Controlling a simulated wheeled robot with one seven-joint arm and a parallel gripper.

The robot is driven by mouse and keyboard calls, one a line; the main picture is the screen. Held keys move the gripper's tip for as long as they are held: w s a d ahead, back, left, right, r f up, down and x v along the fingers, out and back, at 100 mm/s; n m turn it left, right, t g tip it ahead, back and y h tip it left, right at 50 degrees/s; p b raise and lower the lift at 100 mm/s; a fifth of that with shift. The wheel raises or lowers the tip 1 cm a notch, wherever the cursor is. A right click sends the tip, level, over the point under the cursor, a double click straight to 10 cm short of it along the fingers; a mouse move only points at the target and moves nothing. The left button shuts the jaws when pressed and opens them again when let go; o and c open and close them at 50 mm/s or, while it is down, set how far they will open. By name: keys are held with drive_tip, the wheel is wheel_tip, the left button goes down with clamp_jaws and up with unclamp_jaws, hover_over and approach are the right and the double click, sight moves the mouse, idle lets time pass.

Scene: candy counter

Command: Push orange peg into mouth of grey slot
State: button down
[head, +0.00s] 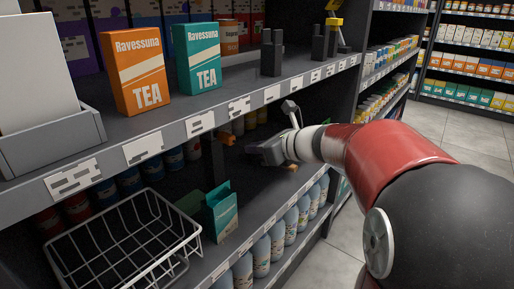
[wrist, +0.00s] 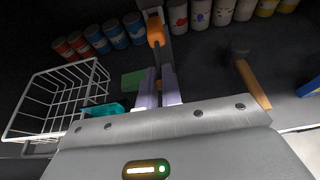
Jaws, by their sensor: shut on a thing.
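The orange peg (wrist: 155,32) lies just ahead of my fingertips in the wrist view, in line with a grey upright piece (wrist: 152,6) that I take for the grey slot. It also shows small in the head view (head: 226,139), beside a dark post (head: 215,163) below the upper shelf. My gripper (wrist: 159,72) is shut, its two pale fingers close together and pointing at the peg. The exact contact at the fingertips is dim. The slot's mouth is hidden behind the peg, and I cannot tell how deep the peg sits.
A white wire basket (head: 196,236) and a teal carton (head: 221,212) stand left of my gripper. A hammer-like tool with an orange handle (wrist: 253,84) lies to the right. Rows of cans (wrist: 112,32) stand behind. The upper shelf (head: 232,104) hangs close above my gripper.

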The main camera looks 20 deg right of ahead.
drive_tip(key=shift+w+a, duration=0.45)
drive_tip(key=shift+w, duration=0.2)
idle(0.7)
drive_tip(key=c, duration=1.8)
unclamp_jaws()
drive_tip(key=shift+p+v, duration=0.45)
drive_tip(key=shift+v, duration=1)
drive_tip(key=o, duration=0.6)
